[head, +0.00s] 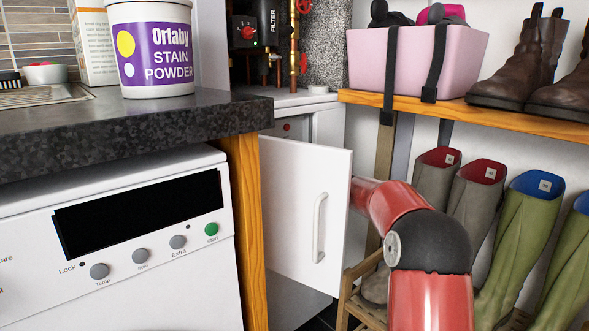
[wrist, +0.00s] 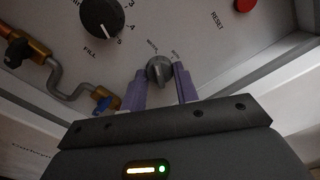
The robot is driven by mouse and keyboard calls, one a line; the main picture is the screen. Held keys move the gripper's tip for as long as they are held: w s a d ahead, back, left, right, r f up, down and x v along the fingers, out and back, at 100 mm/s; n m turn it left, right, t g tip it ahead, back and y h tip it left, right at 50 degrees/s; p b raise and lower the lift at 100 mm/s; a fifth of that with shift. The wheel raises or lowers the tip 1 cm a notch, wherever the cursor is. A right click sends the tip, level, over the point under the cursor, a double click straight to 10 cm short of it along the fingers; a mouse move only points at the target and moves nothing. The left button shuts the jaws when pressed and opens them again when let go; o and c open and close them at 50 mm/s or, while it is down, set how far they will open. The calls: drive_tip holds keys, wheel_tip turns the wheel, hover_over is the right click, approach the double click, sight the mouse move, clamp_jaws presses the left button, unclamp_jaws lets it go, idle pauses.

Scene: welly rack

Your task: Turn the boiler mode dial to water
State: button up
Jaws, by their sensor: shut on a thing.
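The mode dial (wrist: 159,71) is a small grey knob on the pale boiler panel (wrist: 190,30) in the wrist view. My gripper (wrist: 159,82) has its two purple fingers on either side of the knob, shut on it. Small labels sit above the knob, one upper left and one upper right. They are too blurred to read surely, and I cannot tell which one the dial points at. In the head view my red arm reaches behind the open white cabinet door (head: 300,210), which hides my gripper and the dial.
In the wrist view, a black numbered dial (wrist: 100,16) marked FILL, a red RESET button (wrist: 244,5) and a copper pipe (wrist: 38,62) with a blue lever (wrist: 102,104) are nearby. In the head view, wellies (head: 530,230) stand right of my arm under a wooden shelf (head: 470,112).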

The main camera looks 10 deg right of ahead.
drive_tip(key=o, duration=1)
drive_tip(key=shift+c, duration=0.2)
drive_tip(key=v, duration=0.7)
drive_tip(key=shift+s+d, duration=0.2)
drive_tip(key=shift+s, duration=0.15)
